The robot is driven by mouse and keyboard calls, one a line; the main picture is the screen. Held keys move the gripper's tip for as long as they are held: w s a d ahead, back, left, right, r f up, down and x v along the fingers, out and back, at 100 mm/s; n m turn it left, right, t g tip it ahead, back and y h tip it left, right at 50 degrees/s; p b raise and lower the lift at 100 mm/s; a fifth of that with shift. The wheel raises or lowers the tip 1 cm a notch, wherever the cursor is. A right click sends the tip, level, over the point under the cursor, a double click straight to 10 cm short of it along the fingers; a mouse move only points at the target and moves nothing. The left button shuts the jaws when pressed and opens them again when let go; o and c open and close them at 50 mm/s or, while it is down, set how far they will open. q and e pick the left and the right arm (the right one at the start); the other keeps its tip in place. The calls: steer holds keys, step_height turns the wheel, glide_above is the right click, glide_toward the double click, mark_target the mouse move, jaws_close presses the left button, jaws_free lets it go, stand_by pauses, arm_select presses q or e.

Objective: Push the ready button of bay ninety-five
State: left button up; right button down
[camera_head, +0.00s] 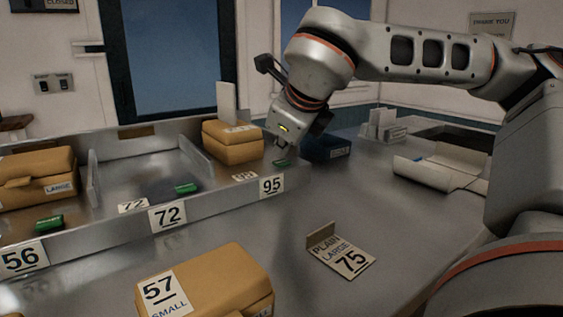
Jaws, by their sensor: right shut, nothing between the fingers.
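Bay ninety-five is marked by a white "95" label (272,185) on the metal front rail, right of the middle. Its green ready button (281,163) lies just behind the label. A yellow box (234,144) stands in that bay, with a white card upright behind it. My right gripper (283,147) is shut and empty, pointing down just above the green button. Whether its fingertips touch the button cannot be told. My left gripper is not in view.
Bay 72 has a green button (187,188) and no box. Bay 56 has a green button (49,223) and a yellow box (38,172). A dark blue box (326,148) is right of my gripper.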

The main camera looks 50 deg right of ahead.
mark_target(282, 163)
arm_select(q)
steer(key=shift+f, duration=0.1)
arm_select(e)
steer(key=shift+f, duration=0.35)
stand_by(0.6)
steer(key=shift+r, duration=0.9)
